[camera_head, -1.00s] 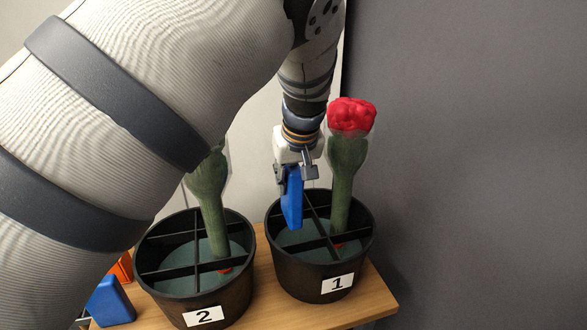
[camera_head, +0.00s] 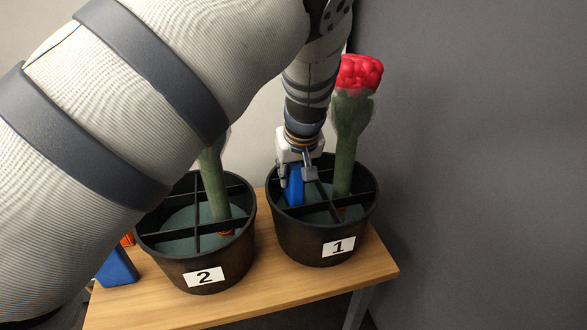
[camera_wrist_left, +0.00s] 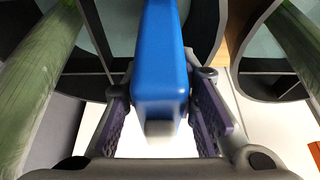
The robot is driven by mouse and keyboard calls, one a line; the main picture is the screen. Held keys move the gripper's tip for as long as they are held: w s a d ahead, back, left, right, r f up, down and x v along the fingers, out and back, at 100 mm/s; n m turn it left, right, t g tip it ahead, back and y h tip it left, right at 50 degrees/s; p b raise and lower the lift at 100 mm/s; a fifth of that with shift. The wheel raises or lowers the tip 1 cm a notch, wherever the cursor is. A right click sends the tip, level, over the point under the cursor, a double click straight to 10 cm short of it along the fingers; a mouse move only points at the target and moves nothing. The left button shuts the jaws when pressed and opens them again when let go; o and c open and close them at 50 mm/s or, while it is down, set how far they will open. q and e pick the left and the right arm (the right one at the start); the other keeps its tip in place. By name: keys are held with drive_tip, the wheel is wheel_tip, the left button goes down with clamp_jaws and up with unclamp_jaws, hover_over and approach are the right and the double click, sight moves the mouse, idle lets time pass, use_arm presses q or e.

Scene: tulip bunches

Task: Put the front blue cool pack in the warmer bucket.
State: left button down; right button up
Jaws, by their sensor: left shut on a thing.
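My left gripper (camera_head: 297,175) is shut on a blue cool pack (camera_head: 294,190), which hangs upright, its lower part inside the left compartment of the black bucket labelled 1 (camera_head: 310,247). In the left wrist view the blue pack (camera_wrist_left: 162,65) lies between the two purple-padded fingers. The black bucket labelled 2 (camera_head: 180,268) stands to the left. Nothing in view tells which bucket is warmer. Another blue pack (camera_head: 117,268) stands on the table, left of bucket 2, partly hidden by my arm. My right gripper is not in view.
A red tulip bunch (camera_head: 347,130) stands in bucket 1, just right of my gripper. Another green bunch (camera_head: 214,185) stands in bucket 2, its top hidden by my arm. An orange thing (camera_head: 128,240) shows behind the other blue pack. The wooden table (camera_head: 270,294) is bare in front.

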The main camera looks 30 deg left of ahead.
use_arm(q)
drive_tip(key=c, duration=1.2)
unclamp_jaws()
drive_tip(key=shift+r, duration=0.15)
drive_tip(key=v, duration=1.1)
drive_tip(key=shift+r, duration=0.4)
